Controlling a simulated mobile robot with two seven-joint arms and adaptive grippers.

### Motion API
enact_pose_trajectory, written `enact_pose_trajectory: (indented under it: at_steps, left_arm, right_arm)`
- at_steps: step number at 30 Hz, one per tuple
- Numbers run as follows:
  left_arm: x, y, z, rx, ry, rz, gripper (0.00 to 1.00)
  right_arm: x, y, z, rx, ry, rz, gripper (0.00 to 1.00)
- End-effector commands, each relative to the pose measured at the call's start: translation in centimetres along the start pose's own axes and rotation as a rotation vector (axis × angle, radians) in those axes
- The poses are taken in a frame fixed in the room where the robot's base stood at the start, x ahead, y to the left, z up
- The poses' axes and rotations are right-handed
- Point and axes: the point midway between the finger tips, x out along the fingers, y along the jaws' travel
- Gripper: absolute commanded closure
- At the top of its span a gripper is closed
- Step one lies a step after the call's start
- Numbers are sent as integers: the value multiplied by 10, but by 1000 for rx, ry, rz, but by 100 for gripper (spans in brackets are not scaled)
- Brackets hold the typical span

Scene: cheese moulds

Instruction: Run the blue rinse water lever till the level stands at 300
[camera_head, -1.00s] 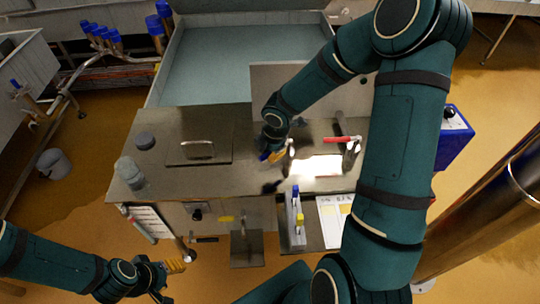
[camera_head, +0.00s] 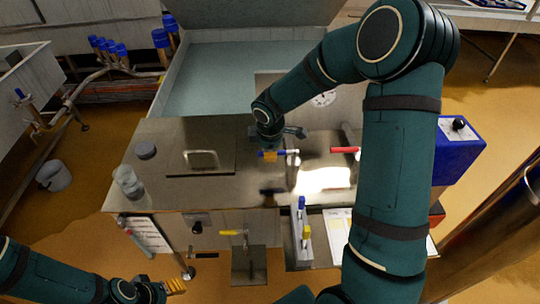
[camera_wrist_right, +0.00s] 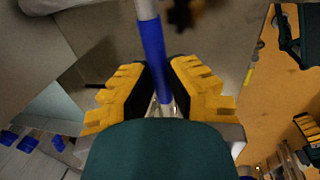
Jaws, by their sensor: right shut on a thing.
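The blue rinse water lever (camera_head: 267,153) points left from its valve post on the steel counter. My right gripper (camera_head: 270,152) is at this lever. In the right wrist view the blue handle (camera_wrist_right: 153,45) runs between the yellow fingers of the right gripper (camera_wrist_right: 160,92), which are shut on it. A round white dial (camera_head: 322,98) shows behind my right arm; its reading is too small to tell. The vat (camera_head: 225,65) behind the counter has a pale blue-grey inside. My left gripper (camera_head: 170,289) is low at the left, away from the counter; its opening is unclear.
A red lever (camera_head: 345,150) stands right of the blue one. A clear jar (camera_head: 128,182) and a dark round lid (camera_head: 145,150) are on the counter's left. Small blue and yellow handles (camera_head: 304,220) are at the front. A blue box (camera_head: 460,140) is at right.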

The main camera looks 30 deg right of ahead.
Motion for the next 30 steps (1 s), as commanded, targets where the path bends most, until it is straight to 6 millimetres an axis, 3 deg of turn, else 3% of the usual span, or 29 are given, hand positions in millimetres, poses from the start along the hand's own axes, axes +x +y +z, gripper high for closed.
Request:
enact_pose_trajectory:
  at_steps: [16, 18, 19, 20, 30]
  left_arm:
    - [2, -1, 0, 0, 2, 0, 52]
    - [2, -1, 0, 0, 2, 0, 52]
    - [2, -1, 0, 0, 1, 0, 52]
    - [2, -1, 0, 0, 1, 0, 52]
    - [2, -1, 0, 0, 1, 0, 52]
  right_arm:
    - [3, 0, 1, 28, -7, -6, 100]
    - [3, 0, 1, 28, -7, -6, 67]
    - [3, 0, 1, 27, -7, -5, 56]
    - [3, 0, 1, 27, -7, -5, 52]
    - [-2, 2, 0, 26, -5, 0, 52]
